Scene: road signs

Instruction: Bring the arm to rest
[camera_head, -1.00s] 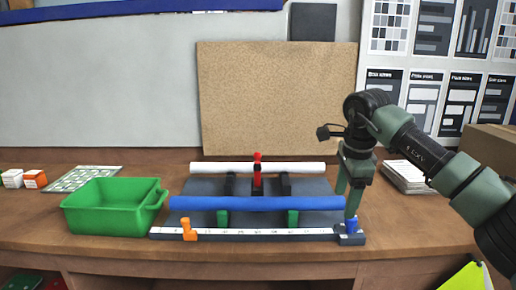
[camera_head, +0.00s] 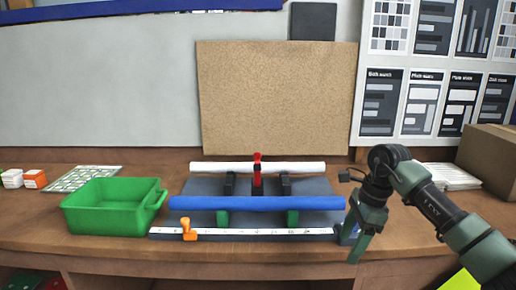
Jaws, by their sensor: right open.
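My right arm comes in from the right, and its green-grey gripper (camera_head: 354,242) points down beside the right end of the white measuring rail (camera_head: 260,233). The gripper is open, and I see nothing held between its fingers. My left gripper is not in view.
A blue tube (camera_head: 256,203) and a white tube (camera_head: 215,168) lie on supports behind the rail, with a red clamp (camera_head: 257,178) on the white one. An orange slider (camera_head: 187,231) sits on the rail. A green bin (camera_head: 105,220) stands left. Table is free at front right.

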